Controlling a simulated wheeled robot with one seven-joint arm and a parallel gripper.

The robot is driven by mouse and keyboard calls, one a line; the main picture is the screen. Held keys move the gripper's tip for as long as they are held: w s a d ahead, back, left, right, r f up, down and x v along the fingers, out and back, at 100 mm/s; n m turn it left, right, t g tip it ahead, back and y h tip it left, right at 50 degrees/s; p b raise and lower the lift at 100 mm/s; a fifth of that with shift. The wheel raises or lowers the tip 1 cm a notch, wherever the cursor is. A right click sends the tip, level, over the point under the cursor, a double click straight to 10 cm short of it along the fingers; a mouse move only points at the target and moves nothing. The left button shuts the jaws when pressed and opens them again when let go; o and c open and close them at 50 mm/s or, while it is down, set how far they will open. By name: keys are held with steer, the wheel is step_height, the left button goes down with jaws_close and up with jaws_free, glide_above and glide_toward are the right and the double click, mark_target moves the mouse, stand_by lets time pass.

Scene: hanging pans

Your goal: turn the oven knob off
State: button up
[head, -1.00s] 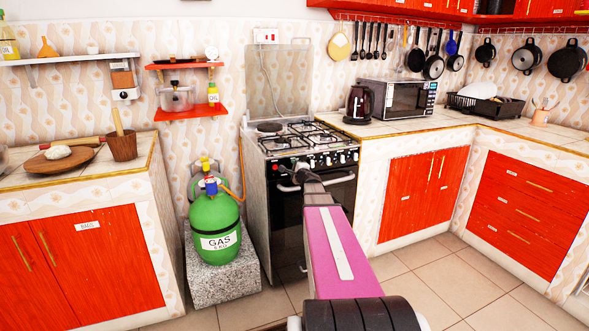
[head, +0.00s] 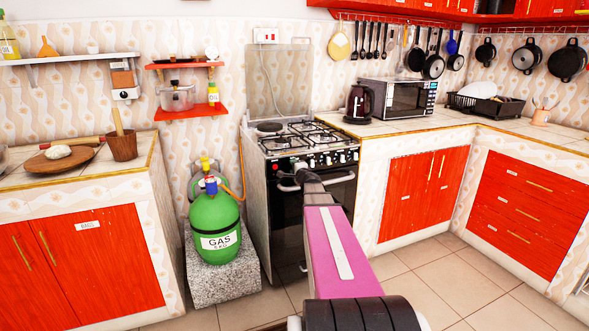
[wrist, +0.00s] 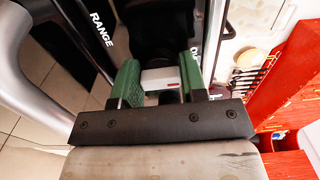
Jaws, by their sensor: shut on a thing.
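The oven (head: 258,205) stands at the centre of the head view, with a row of knobs (head: 335,158) along the top of its front. My arm reaches to the left part of this knob panel, where my gripper (head: 300,168) hides the knob in front of it. In the wrist view my gripper (wrist: 158,76) has its two green fingers shut on a pale grey oven knob (wrist: 158,78) with a small red mark. The rest of the knob is hidden by the fingers and palm, and its angle is hard to read.
The oven handle (wrist: 35,75) runs close beside my gripper in the wrist view. A green gas cylinder (head: 215,225) stands on a stone block (head: 222,283) left of the oven. Counters flank both sides; the tiled floor (head: 430,285) at right is clear.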

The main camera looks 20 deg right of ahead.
steer(key=o, duration=0.9)
steer(key=s, duration=1.1)
steer(key=shift+d, duration=0.2)
steer(key=shift+w, duration=0.1)
